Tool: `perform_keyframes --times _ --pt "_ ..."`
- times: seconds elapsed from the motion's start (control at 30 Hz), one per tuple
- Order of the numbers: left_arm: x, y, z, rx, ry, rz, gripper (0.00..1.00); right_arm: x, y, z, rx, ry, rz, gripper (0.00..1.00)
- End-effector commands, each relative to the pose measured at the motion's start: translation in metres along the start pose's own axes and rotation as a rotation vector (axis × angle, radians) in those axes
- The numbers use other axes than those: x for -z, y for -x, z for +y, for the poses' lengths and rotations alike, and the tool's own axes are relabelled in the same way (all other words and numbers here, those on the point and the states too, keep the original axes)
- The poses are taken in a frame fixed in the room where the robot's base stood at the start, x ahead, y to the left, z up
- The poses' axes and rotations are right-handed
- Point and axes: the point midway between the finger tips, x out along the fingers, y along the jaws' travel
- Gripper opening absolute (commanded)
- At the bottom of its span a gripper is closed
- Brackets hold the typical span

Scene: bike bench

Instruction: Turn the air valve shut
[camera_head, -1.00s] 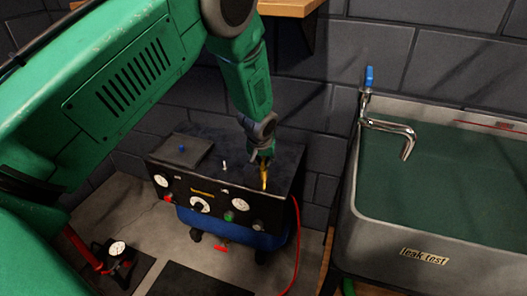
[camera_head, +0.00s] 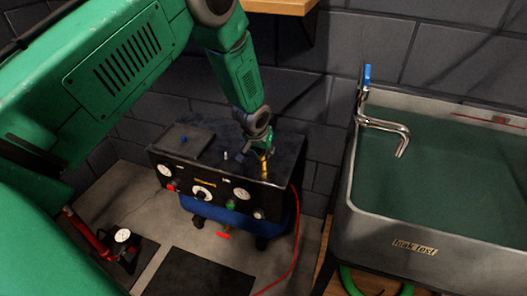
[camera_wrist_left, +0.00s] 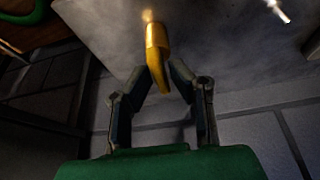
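The yellow lever (camera_head: 264,166) of the air valve stands upright on the right part of the black compressor panel's top. My left gripper (camera_head: 265,145) comes down onto it from above. In the left wrist view the lever (camera_wrist_left: 157,45) lies between the two fingertips of my left gripper (camera_wrist_left: 163,72). The fingers lean inward and their tips sit close against both sides of the lever, so the gripper looks shut on it. The lever's base is partly blurred in that view. My right gripper is not in view.
The compressor box (camera_head: 215,190) carries gauges and knobs on its front, with a red hose (camera_head: 297,235) at its right. A sink (camera_head: 440,260) with a tap (camera_head: 385,124) stands at the right. A foot pump (camera_head: 122,236) sits on the floor at left. A wooden shelf (camera_head: 280,5) is above.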

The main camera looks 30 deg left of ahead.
Motion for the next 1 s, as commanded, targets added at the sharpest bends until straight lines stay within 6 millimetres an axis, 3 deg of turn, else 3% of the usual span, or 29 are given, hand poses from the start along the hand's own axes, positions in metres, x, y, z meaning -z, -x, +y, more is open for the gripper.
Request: perform_keyframes --times 0.43,0.8,1.0 --pt "0.002 0.008 0.0 0.0 0.002 0.003 0.31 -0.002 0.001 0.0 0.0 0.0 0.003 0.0" --pt "0.002 0.081 0.0 -0.001 0.002 0.002 0.31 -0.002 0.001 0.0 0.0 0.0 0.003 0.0" --pt "0.001 0.109 0.0 0.0 0.002 0.0 0.31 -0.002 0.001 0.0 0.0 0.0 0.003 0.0"
